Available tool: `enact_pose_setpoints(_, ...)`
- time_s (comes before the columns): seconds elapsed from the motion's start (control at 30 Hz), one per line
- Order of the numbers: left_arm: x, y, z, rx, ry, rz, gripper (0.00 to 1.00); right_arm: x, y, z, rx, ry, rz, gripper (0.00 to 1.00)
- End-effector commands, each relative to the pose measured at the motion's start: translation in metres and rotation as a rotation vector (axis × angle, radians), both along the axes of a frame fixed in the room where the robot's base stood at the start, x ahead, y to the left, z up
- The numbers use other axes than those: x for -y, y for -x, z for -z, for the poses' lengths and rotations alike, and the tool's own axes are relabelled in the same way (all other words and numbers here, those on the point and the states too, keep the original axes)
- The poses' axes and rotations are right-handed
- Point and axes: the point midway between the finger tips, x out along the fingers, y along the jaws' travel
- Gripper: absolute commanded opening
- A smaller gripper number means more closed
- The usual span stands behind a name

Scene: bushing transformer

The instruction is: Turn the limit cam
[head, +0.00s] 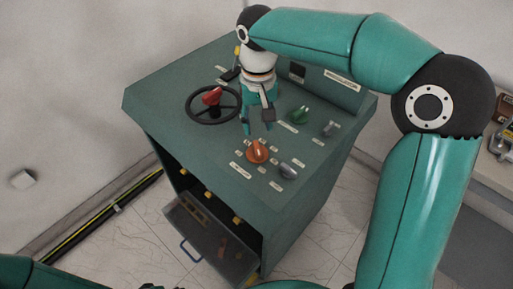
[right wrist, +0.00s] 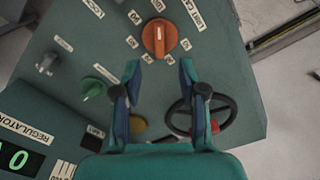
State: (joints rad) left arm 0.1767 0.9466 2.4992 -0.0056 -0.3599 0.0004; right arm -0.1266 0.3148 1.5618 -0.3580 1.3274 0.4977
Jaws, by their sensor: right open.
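An orange knob (head: 257,151) sits on the sloping top of the green cabinet, ringed by small labels. It also shows in the right wrist view (right wrist: 159,38), with its ridge pointing along the line between my fingers.
A black handwheel (head: 213,103) with a red part stands left of the gripper. A green knob (head: 299,115), a grey knob (head: 328,129) and a grey lever knob (head: 291,169) lie to the right. An open drawer (head: 207,238) juts out below.

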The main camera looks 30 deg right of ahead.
Motion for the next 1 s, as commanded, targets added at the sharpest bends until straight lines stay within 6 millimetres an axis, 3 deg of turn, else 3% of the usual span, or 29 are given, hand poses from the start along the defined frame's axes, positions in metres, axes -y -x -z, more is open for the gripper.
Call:
enact_pose_setpoints(0.2, 0.000, 0.000, -0.001, 0.000, 0.000, 0.000, 0.40, 0.001, 0.001, 0.049, -0.004, 0.001, 0.000, 0.42)
enact_pose_setpoints(0.43, 0.000, 0.000, -0.003, 0.001, 0.000, 0.000, 0.40, 0.001, 0.001, 0.085, -0.003, 0.000, 0.001, 0.42)
enact_pose_setpoints(0.6, 0.000, 0.000, -0.003, 0.001, 0.000, 0.000, 0.40, 0.000, 0.001, 0.097, -0.001, 0.000, 0.001, 0.42)
enact_pose_setpoints(0.9, 0.000, 0.000, -0.003, 0.001, 0.000, 0.000, 0.40, 0.001, 0.001, 0.099, 0.000, 0.000, 0.001, 0.42)
enact_pose_setpoints(1.0, 0.000, 0.000, -0.003, 0.001, 0.000, 0.000, 0.40, 0.001, 0.001, 0.099, 0.000, 0.000, 0.001, 0.28)
